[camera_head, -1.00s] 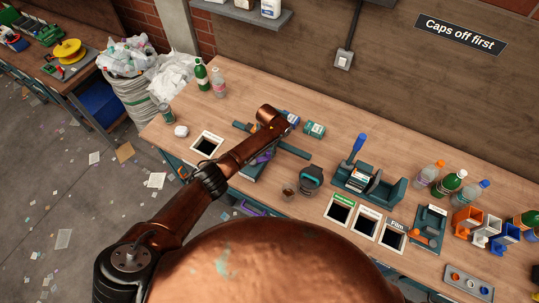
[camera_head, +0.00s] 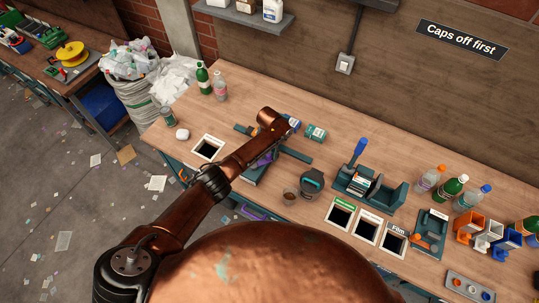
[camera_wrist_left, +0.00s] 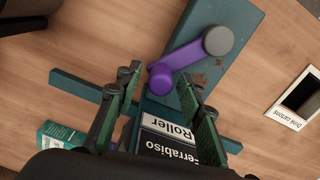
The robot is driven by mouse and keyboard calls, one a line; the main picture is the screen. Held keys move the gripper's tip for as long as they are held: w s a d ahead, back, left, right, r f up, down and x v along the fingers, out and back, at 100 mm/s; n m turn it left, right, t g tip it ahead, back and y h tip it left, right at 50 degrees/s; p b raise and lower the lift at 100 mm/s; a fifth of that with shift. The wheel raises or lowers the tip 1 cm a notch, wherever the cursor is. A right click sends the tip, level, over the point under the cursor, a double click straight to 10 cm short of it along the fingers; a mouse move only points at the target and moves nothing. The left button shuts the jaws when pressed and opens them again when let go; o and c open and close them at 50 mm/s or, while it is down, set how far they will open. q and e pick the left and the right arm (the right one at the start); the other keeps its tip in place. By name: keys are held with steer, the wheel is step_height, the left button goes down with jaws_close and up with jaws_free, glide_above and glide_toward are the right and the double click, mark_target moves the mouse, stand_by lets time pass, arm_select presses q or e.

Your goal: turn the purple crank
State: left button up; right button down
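The purple crank (camera_wrist_left: 186,57) shows in the left wrist view on a teal base plate (camera_wrist_left: 247,45). Its arm runs from a grey round cap (camera_wrist_left: 218,40) to a purple round end (camera_wrist_left: 160,80). In the head view a bit of the purple crank (camera_head: 264,159) shows beside my left forearm. My left gripper (camera_wrist_left: 158,84) is open, its two green fingers apart. The purple end appears between the fingertips; I cannot tell whether they touch it. In the head view my forearm largely hides this gripper. My right gripper is not in view.
A teal carton (camera_wrist_left: 58,135) lies nearby. A "Drink cartons" opening (camera_wrist_left: 300,95) is to the right. In the head view, bottles (camera_head: 448,188) and a teal holder (camera_head: 384,196) stand further right.

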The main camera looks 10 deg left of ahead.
arm_select(q)
steer(key=shift+r, duration=0.15)
step_height(320, 180, up, 12)
stand_by(0.6)
stand_by(0.4)
